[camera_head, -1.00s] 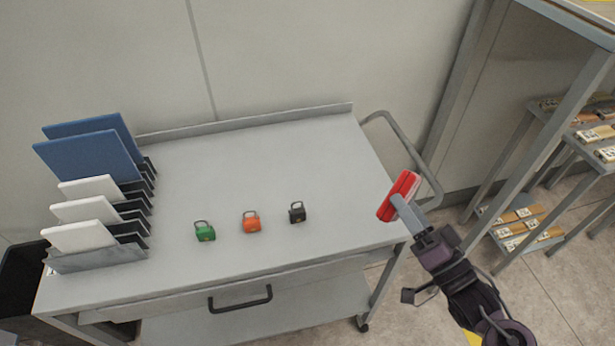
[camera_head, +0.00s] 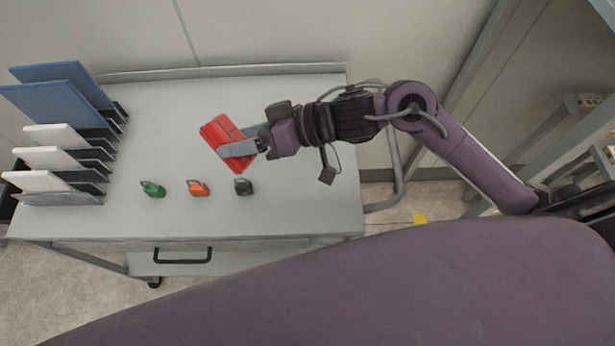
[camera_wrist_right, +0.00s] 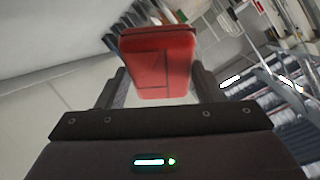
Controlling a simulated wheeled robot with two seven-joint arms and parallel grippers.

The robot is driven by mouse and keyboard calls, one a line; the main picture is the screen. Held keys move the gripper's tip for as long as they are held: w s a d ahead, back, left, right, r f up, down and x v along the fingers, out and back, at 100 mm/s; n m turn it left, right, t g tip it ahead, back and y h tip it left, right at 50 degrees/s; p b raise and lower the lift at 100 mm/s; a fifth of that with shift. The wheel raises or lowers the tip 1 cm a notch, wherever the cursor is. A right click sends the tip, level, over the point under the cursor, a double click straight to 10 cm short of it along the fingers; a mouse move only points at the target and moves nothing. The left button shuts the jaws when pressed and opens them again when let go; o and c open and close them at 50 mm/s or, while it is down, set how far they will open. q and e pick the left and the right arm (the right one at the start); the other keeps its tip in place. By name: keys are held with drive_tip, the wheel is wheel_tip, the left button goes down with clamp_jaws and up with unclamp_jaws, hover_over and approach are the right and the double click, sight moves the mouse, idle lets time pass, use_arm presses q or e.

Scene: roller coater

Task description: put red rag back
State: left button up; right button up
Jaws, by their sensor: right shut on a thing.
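My right gripper (camera_head: 238,150) is shut on the folded red rag (camera_head: 222,132). It holds the rag over the grey cart top (camera_head: 290,190), behind the small padlocks. The right wrist view shows the rag (camera_wrist_right: 160,65) between the two fingers (camera_wrist_right: 155,88). The rag looks tilted in the grip. I cannot tell how high it is above the cart top. My left gripper is not in view.
A green padlock (camera_head: 152,189), an orange padlock (camera_head: 198,188) and a black padlock (camera_head: 243,187) stand in a row on the cart. A rack (camera_head: 60,198) at the left holds blue boards (camera_head: 50,105) and white boards (camera_head: 38,181). The cart's right side looks clear.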

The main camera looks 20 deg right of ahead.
drive_tip(key=shift+s+a+r+n+g+h+p, duration=0.35)
drive_tip(key=shift+a+n+g+h, duration=0.15)
drive_tip(key=shift+a+n+g, duration=0.15)
drive_tip(key=shift+s+a+f+n+g+h+p, duration=0.15)
drive_tip(key=shift+s+n+g+h+p, duration=0.2)
drive_tip(key=shift+n, duration=0.2)
drive_tip(key=shift+s+d+f+n+g+h+p, duration=0.2)
drive_tip(key=shift+s+n+g+h+p, duration=0.15)
drive_tip(key=shift+h, duration=0.3)
drive_tip(key=w+d+f+n+h+p, duration=0.1)
drive_tip(key=d+n+h+p, duration=0.45)
drive_tip(key=d, duration=0.75)
drive_tip(key=shift+m+g, duration=0.25)
drive_tip(key=shift+m, duration=0.25)
drive_tip(key=f+b, duration=0.3)
drive_tip(key=f, duration=1.1)
drive_tip(key=shift+w+f+b, duration=0.2)
drive_tip(key=shift+b, duration=0.2)
drive_tip(key=shift+f, duration=2.7)
drive_tip(key=o, duration=1)
drive_tip(key=shift+c, duration=0.2)
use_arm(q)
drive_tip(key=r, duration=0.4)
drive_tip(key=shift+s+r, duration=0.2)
